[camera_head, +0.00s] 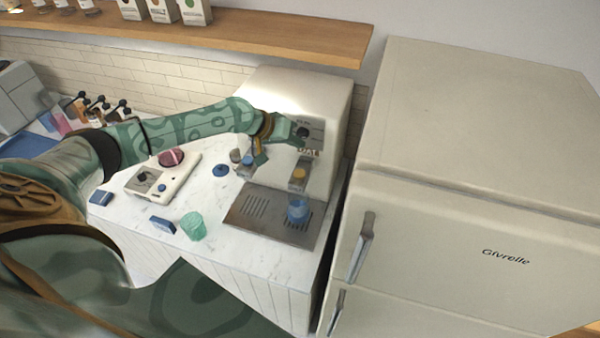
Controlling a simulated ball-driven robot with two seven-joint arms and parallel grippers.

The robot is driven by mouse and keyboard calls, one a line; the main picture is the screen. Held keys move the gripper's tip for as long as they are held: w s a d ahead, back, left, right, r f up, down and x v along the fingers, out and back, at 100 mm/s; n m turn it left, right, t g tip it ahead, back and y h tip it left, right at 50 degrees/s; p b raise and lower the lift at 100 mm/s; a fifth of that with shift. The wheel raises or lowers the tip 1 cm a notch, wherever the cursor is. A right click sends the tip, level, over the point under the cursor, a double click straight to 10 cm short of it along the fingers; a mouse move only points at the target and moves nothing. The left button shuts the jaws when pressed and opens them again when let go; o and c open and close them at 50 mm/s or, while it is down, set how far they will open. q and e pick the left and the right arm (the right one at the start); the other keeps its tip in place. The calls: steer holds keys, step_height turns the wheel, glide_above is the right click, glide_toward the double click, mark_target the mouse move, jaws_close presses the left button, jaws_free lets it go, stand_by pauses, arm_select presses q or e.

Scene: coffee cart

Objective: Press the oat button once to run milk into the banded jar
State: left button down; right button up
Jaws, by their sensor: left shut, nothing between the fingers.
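The cream milk machine (318,95) stands on the counter and carries an "OAT" label (309,152) on its front. A dark round control (303,131) shows above the label. My left gripper (294,133) is shut and empty, its tips at the front panel beside that control. I cannot tell whether they touch it, and the gripper hides part of the panel. A bluish see-through jar (298,210) stands upright on the drip tray (245,226), below a spout with a tan block (299,175). Its bands are too small to make out. My right gripper is not in view.
A green cup (193,226), blue blocks (162,225) and a white scale-like device (184,183) stand on the white counter (225,253). A large cream fridge (470,130) is close on the right. A wooden shelf (240,35) runs above.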

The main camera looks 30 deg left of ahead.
arm_select(q)
steer(key=f+b, duration=0.1)
steer(key=f, duration=0.1)
steer(key=b, duration=0.7)
glide_above(296, 174)
step_height(296, 174, down, 6)
steer(key=shift+r, duration=0.1)
steer(key=shift+f, duration=0.45)
steer(key=shift+f, duration=0.15)
stand_by(1.0)
steer(key=shift+f, duration=0.25)
